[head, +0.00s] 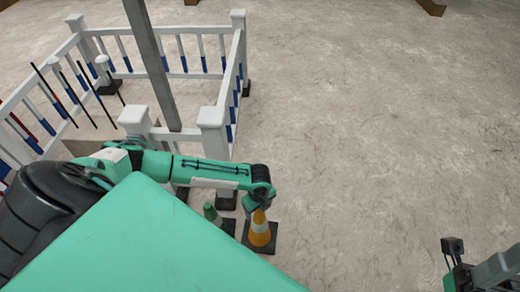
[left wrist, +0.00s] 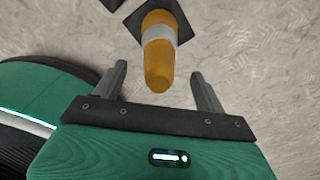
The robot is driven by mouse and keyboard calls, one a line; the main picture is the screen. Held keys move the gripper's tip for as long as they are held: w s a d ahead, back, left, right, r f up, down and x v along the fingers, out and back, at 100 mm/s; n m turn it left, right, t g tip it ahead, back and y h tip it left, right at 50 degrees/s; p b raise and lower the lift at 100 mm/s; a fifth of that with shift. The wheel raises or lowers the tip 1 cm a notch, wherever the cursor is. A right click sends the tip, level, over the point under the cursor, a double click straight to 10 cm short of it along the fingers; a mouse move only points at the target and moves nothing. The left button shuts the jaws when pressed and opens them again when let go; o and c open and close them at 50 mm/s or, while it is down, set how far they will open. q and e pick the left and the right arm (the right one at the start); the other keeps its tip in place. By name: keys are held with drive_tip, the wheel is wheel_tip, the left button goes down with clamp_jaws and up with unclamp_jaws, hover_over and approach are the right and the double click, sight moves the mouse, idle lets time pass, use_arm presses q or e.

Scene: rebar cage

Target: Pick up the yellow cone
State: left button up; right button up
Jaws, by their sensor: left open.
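The yellow cone (head: 260,228) stands upright on a dark square base on the floor, with a pale band around it. In the left wrist view the yellow cone (left wrist: 157,75) shows its narrow top between my fingers, with a gap to each side. My left gripper (head: 258,199) is right over the cone's top in the head view. In the left wrist view the left gripper (left wrist: 160,70) is open, with one finger on each side of the cone. Part of my right arm and its gripper (head: 454,260) show at the lower right; its jaws are unclear.
A small green cone (head: 210,211) stands just left of the yellow one. A white railing (head: 213,130) with blue parts encloses an area at the upper left, with a grey post (head: 155,65) and thin dark rods (head: 78,95). The floor to the right is clear.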

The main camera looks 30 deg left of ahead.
sight(259, 225)
use_arm(q)
drive_tip(key=shift+d+f+b, duration=0.1)
drive_tip(key=shift+f+b, duration=1.45)
drive_tip(key=shift+f, duration=1.4)
drive_tip(key=shift+c, duration=0.4)
clamp_jaws()
